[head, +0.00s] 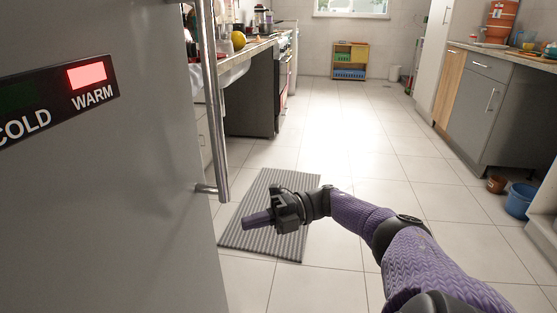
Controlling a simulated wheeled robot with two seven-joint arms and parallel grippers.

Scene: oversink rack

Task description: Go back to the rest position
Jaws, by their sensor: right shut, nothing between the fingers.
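My right gripper (259,220) shows in the head view, reaching in from the lower right. Its purple fingers are shut with nothing between them. It hangs above the striped grey floor mat (250,241), to the right of the tall door handle (214,110) and apart from it. My left gripper is not in view.
A large grey appliance door (120,190) with a lit WARM panel (87,75) fills the left. Counters (250,50) stand beyond it, and grey cabinets (477,105) stand at right. A blue bucket (519,200) sits by the right wall. The tiled floor (345,130) ahead is clear.

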